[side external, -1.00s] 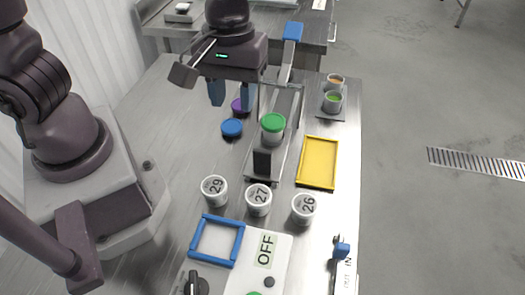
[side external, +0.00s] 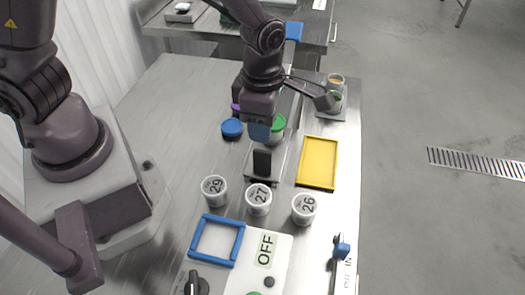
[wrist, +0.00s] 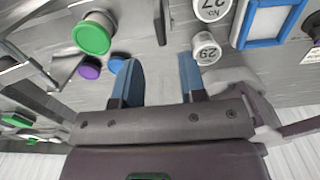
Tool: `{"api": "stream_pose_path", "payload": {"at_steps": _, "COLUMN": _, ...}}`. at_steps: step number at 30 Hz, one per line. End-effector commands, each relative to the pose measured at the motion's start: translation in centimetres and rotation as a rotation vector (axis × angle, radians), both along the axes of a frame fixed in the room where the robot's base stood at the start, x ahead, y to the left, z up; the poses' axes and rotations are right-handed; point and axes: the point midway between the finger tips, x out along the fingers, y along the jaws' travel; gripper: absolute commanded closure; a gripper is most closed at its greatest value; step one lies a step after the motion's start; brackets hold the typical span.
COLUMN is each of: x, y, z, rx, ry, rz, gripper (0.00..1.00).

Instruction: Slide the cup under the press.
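In the wrist view the green-lidded cup (wrist: 95,33) is at the upper left, outside my fingers. My gripper (side external: 260,131) is just left of the cup in the side view, low in front of the press. In the wrist view my gripper (wrist: 158,78) has its two blue fingers wide apart with nothing between them.
Cups 29 (side external: 214,190), 27 (side external: 258,199) and 26 (side external: 304,208) stand in front. A yellow tray (side external: 334,163) is at right.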

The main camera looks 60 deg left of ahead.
Motion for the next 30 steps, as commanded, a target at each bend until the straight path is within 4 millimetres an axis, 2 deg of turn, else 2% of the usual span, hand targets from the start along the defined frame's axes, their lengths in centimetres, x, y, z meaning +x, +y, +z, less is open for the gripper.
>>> {"api": "stream_pose_path", "payload": {"at_steps": 1, "x": -0.1, "y": 0.2, "z": -1.3, "rx": 0.004, "ry": 0.007, "rz": 0.005, "gripper": 0.62}}
{"api": "stream_pose_path", "payload": {"at_steps": 6, "x": -0.1, "y": 0.2, "z": -4.8, "rx": 0.004, "ry": 0.005, "rz": 0.003, "gripper": 0.62}}
{"api": "stream_pose_path", "payload": {"at_steps": 12, "x": -0.1, "y": 0.1, "z": -7.6, "rx": 0.002, "ry": 0.004, "rz": 0.0, "gripper": 0.62}}
{"api": "stream_pose_path", "payload": {"at_steps": 17, "x": 0.0, "y": 0.1, "z": -8.5, "rx": 0.0, "ry": 0.001, "rz": 0.0, "gripper": 0.62}}
{"api": "stream_pose_path", "payload": {"at_steps": 25, "x": 0.0, "y": 0.0, "z": -8.6, "rx": 0.0, "ry": 0.0, "rz": -0.002, "gripper": 0.62}}
{"api": "stream_pose_path", "payload": {"at_steps": 26, "x": 0.0, "y": 0.0, "z": -8.6, "rx": 0.0, "ry": 0.0, "rz": -0.002, "gripper": 0.66}}
{"api": "stream_pose_path", "payload": {"at_steps": 30, "x": 0.0, "y": 0.0, "z": -8.6, "rx": 0.0, "ry": 0.0, "rz": -0.002, "gripper": 0.98}}
